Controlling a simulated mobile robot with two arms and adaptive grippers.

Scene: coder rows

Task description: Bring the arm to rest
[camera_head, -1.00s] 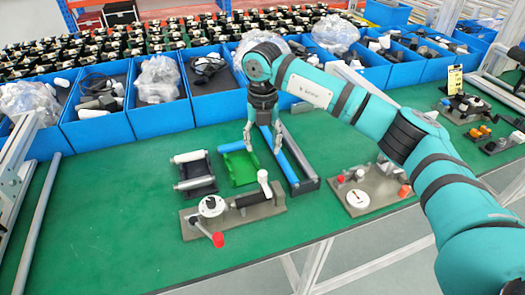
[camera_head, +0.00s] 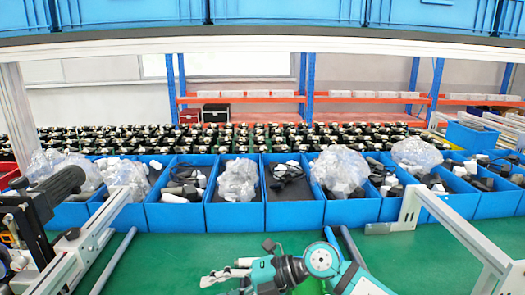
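My teal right arm (camera_head: 322,262) comes in low at the bottom, right of centre, over the near part of the green table. Its gripper (camera_head: 222,275) points left, low over the table. The fingers are small and partly merged with things behind them, so I cannot tell how far apart they are. No held object can be made out. My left arm and gripper are not in view.
Blue bins (camera_head: 235,216) with bagged and loose parts line the back of the green table (camera_head: 170,262). A blue bar (camera_head: 352,246) lies near my arm. Metal frames (camera_head: 450,225) stand at both sides. A shelf (camera_head: 260,44) with blue crates crosses the top.

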